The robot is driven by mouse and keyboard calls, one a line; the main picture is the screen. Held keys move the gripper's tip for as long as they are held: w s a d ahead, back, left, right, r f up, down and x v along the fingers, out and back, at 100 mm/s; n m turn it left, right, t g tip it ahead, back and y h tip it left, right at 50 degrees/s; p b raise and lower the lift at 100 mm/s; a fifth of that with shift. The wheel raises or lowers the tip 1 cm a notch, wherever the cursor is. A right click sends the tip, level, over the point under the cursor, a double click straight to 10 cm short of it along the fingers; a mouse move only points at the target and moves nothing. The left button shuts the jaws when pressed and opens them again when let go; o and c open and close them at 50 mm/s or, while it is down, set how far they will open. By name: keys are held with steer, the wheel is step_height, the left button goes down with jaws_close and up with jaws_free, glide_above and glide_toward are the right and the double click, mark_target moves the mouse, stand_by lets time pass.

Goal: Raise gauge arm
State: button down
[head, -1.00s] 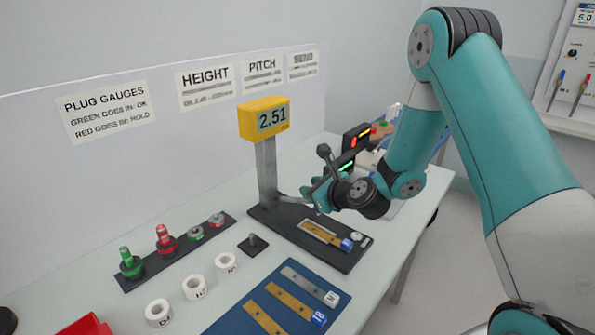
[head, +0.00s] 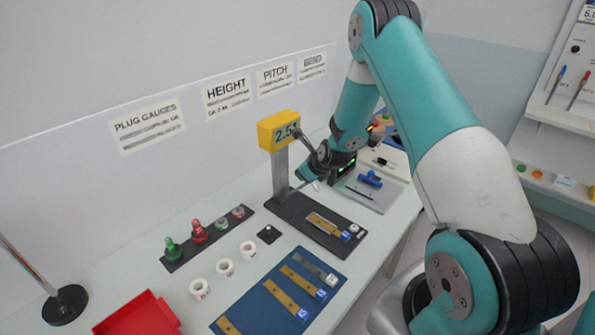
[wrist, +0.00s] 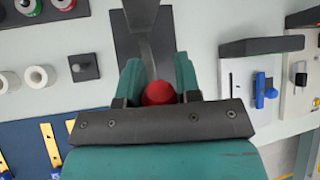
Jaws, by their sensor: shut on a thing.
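The height gauge has a yellow display (head: 279,130) on a grey post (head: 280,172) above a black base (head: 290,209). My gripper (head: 306,179) is beside the post, above the base. In the wrist view, my gripper (wrist: 158,80) is shut on the red knob (wrist: 158,94) of the gauge arm. A grey bar (wrist: 146,45) runs up from the knob, between the fingers. A brass strip (head: 325,225) with a blue tag lies on the base below my gripper.
A blue mat (head: 262,312) with several tagged strips lies in front. White rings (head: 225,267), a plug gauge rack (head: 215,234) and a red bin (head: 138,316) are to the left. A grey tray (head: 376,198) with a blue tool stands right of the base.

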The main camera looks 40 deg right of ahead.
steer(key=shift+w+a+r, duration=0.1)
steer(key=shift+w+r, duration=0.3)
steer(key=shift+w, duration=0.3)
steer(key=c, duration=0.8)
jaws_free()
steer(key=shift+s, duration=0.15)
steer(key=b+v, duration=0.4)
steer(key=v, duration=1.3)
steer(key=shift+s, duration=0.1)
